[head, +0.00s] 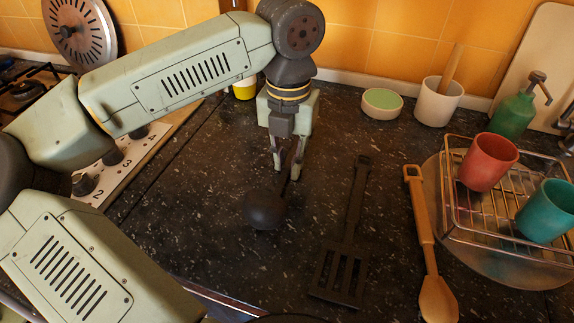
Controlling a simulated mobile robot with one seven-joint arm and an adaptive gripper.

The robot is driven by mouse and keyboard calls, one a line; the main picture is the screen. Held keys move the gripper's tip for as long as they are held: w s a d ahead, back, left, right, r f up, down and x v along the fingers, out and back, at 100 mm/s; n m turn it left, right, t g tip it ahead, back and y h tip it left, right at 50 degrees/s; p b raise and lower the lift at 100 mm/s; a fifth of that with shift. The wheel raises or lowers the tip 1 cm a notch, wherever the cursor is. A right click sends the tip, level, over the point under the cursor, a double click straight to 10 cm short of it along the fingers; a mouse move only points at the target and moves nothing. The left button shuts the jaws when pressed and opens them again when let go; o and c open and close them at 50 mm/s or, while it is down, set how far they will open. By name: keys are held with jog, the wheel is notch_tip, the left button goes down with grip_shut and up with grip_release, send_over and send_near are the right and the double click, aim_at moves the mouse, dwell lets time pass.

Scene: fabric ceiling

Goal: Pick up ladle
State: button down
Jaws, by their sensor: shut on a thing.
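The black ladle (265,209) is on or just above the dark speckled counter, its round bowl toward the front and its handle rising up to my gripper. My gripper (287,170) points down, with its fingers on either side of the ladle's handle, shut on it. The upper part of the handle is partly hidden by the fingers. I cannot tell whether the bowl touches the counter.
A black slotted spatula (347,240) and a wooden spoon (428,245) lie to the right. A wire rack (470,228) holds a red cup (488,162) and a teal cup (548,210). A green-topped bowl (382,103) and white pot (437,103) stand behind. The stove (120,165) is left.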

aim_at(286, 167)
jog(key=shift+r, duration=0.45)
jog(key=shift+s+a+r+b, duration=0.1)
jog(key=shift+s+r+b, duration=0.2)
jog(key=shift+r+b, duration=0.25)
jog(key=shift+s+a+r+b, duration=0.1)
jog(key=shift+s+r+b, duration=0.25)
jog(key=shift+r, duration=0.3)
jog(key=s+a+b, duration=0.1)
jog(key=s, duration=0.3)
jog(key=s+a+r+b, duration=0.1)
jog(key=s+a, duration=0.1)
jog(key=s, duration=0.3)
jog(key=s+a+b, duration=0.1)
jog(key=s, duration=0.4)
jog(key=shift+a+r+b, duration=0.3)
jog(key=shift+r, duration=0.05)
